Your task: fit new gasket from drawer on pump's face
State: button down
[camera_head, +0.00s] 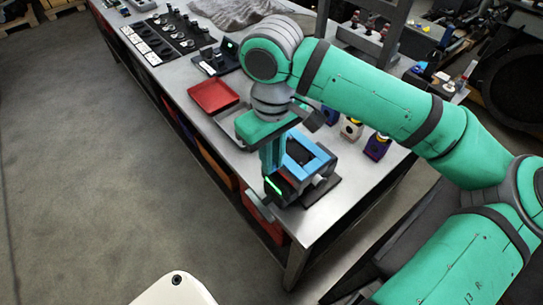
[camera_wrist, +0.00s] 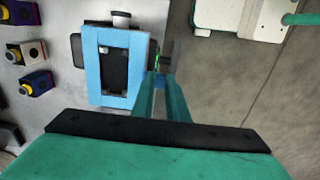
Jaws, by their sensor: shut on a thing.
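The gasket is a light blue rectangular frame (camera_head: 323,161). My gripper (camera_head: 272,166) points down and is shut on one edge of it. In the wrist view, the gasket (camera_wrist: 90,68) lies left of my fingertips (camera_wrist: 160,80), with dark parts showing through its opening. The pump appears to be the dark block (camera_head: 291,190) with a lit green strip, on the bench's near end. The gasket is over or against the pump; I cannot tell whether they touch. My fingers hide the held edge.
The steel bench (camera_head: 335,205) ends just beyond the pump. A red tray (camera_head: 213,95) lies farther back. Open floor (camera_head: 100,190) lies left.

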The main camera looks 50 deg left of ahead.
jog(key=shift+s+a, duration=0.1)
jog(key=shift+r, duration=2.5)
